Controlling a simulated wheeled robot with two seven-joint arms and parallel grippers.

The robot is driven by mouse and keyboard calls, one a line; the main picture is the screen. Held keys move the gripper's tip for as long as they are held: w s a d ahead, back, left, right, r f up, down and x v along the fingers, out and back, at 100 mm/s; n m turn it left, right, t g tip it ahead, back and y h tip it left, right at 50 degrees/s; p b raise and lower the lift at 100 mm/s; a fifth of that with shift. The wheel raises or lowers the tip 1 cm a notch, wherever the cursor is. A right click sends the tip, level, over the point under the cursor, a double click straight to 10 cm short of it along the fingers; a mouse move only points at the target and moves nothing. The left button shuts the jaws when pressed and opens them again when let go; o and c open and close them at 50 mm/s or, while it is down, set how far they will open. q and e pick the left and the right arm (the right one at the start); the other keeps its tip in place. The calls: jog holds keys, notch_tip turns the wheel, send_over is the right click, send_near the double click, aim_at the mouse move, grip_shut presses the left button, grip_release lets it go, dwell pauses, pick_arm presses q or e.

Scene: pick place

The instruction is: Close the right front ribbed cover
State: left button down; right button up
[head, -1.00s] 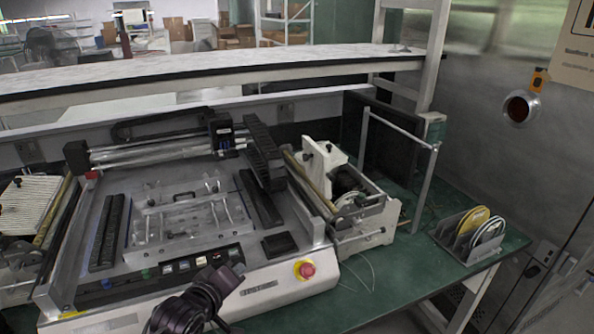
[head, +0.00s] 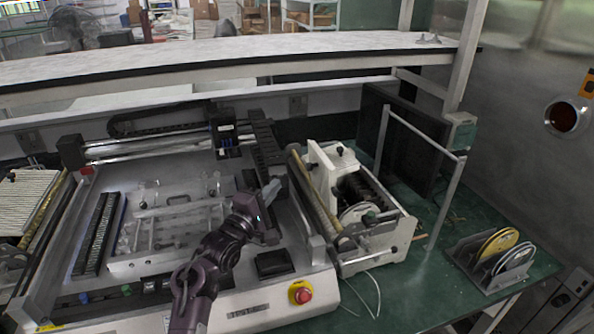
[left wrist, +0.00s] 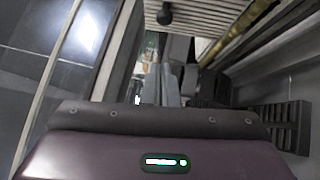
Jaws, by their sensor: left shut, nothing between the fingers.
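A dark ribbed strip (head: 248,181) lies along the right side of the machine bed, partly hidden behind my left gripper. I cannot tell for sure whether this is the named cover or how far open it stands. My left gripper (head: 272,190) is shut and empty, over the right part of the bed beside this strip; I cannot tell whether they touch. In the left wrist view, the gripper's grey fingers (left wrist: 170,88) are together, with a dark ribbed strip (left wrist: 275,125) to their right. My right gripper is not in view.
A raised black ribbed part (head: 264,140) stands behind the gripper. A white feeder unit (head: 370,240) is at the right. A clear fixture (head: 165,230) and another ribbed strip (head: 97,235) lie left. A red button (head: 301,293) is at the front.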

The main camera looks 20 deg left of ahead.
aim_at(320, 180)
pick_arm(q)
jog(key=w+d+p, duration=0.2)
jog(key=w+d, duration=0.2)
jog(key=w, duration=0.2)
jog(key=shift+r, duration=0.45)
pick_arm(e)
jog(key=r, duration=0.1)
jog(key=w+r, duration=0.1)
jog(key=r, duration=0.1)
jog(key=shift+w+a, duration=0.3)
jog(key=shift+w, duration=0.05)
pick_arm(q)
jog(key=shift+w+d, duration=0.1)
jog(key=shift+w, duration=0.1)
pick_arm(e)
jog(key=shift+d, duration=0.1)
